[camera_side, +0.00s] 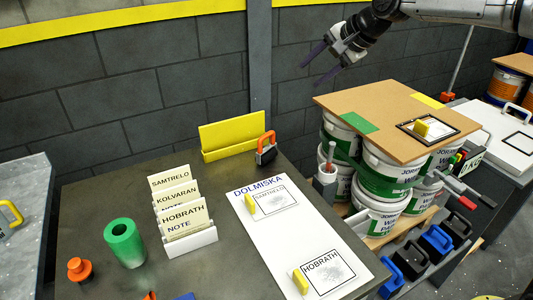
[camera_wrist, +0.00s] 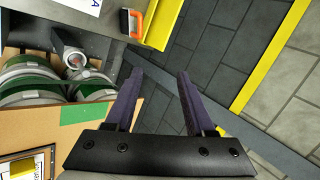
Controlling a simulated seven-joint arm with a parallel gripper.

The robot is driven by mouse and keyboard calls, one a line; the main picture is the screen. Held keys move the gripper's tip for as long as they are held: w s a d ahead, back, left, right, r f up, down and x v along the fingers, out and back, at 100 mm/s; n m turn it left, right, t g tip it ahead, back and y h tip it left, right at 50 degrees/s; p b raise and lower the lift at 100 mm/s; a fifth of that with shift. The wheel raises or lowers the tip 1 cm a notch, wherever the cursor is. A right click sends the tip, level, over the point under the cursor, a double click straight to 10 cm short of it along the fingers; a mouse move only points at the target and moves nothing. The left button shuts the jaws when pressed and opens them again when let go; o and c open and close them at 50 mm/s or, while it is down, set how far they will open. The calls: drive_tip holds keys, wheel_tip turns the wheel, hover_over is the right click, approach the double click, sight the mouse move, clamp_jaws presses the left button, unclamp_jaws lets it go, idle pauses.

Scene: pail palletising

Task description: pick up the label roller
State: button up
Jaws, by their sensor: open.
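My gripper (camera_side: 309,76) is open and empty, high above the back of the work area near the wall. In the wrist view its two dark fingers (camera_wrist: 160,74) are spread with only floor and wall between them. In the wrist view a grey round-ended piece (camera_wrist: 75,58) shows at that place, left of my fingers. My gripper is well apart from it.
A brown board (camera_side: 385,103) covers stacked pails (camera_side: 384,178). The dark table (camera_side: 100,204) bears a yellow stand (camera_side: 232,138), an orange-shackled padlock (camera_side: 266,154), note cards (camera_side: 180,206), a green cylinder (camera_side: 125,246) and a white DOLMISKA sheet (camera_side: 290,235). Red-handled levers (camera_side: 452,184) jut out right of the pails.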

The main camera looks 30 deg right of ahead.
drive_tip(key=g, duration=0.2)
approach(267, 134)
drive_tip(key=x, duration=0.5)
drive_tip(key=shift+s+d+f, duration=0.1)
drive_tip(key=shift+d, duration=0.2)
drive_tip(key=shift+a+x, duration=0.2)
drive_tip(key=shift+x, duration=2.75)
clamp_jaws()
drive_tip(key=shift+r, duration=0.25)
